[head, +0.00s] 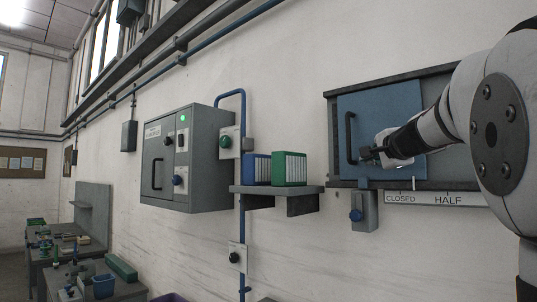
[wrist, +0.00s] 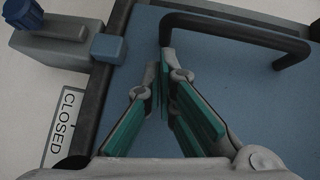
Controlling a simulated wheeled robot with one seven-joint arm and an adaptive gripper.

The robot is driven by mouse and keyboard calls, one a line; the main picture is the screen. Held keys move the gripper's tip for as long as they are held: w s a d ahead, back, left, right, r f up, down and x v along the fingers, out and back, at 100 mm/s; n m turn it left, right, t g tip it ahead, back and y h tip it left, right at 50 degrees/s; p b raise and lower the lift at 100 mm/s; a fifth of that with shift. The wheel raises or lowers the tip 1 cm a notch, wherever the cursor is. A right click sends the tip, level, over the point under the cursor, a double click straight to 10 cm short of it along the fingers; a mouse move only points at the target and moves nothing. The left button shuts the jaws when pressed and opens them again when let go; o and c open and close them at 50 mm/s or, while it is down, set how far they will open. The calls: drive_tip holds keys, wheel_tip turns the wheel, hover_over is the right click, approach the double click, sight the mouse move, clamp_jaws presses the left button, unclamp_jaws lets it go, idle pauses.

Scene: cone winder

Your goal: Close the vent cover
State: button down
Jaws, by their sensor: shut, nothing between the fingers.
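The vent cover (head: 383,108) is a blue panel in a dark wall frame, at the frame's left end above the CLOSED mark. It also shows in the wrist view (wrist: 230,85). Its black upright handle (head: 349,137) is near its left edge. My gripper (head: 372,153) is shut and empty, just right of the handle's lower part. In the wrist view my fingertips (wrist: 167,62) meet at one end of the handle (wrist: 235,25); I cannot tell whether they touch it. My arm hides part of the cover's right side.
A label strip (head: 425,198) reads CLOSED and HALF under the frame. A grey box with a blue knob (head: 356,215) hangs below the frame's left end. A shelf (head: 275,189) with blue and green binders and a grey cabinet (head: 187,158) are further left.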

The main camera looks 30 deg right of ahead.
sight(351, 160)
drive_tip(key=shift+w+a+f, duration=0.1)
drive_tip(key=shift+w+a, duration=0.1)
drive_tip(key=shift+w, duration=0.3)
drive_tip(key=shift+w+a, duration=0.1)
drive_tip(key=shift+w, duration=0.2)
drive_tip(key=shift+w+a+p, duration=0.15)
drive_tip(key=shift+w+a, duration=0.15)
drive_tip(key=shift+w, duration=0.35)
drive_tip(key=shift+w+a+p, duration=0.15)
drive_tip(key=shift+w+a, duration=0.15)
drive_tip(key=shift+w, duration=0.4)
drive_tip(key=shift+w+a+p, duration=0.15)
drive_tip(key=shift+w+a, duration=0.15)
drive_tip(key=shift+w, duration=0.35)
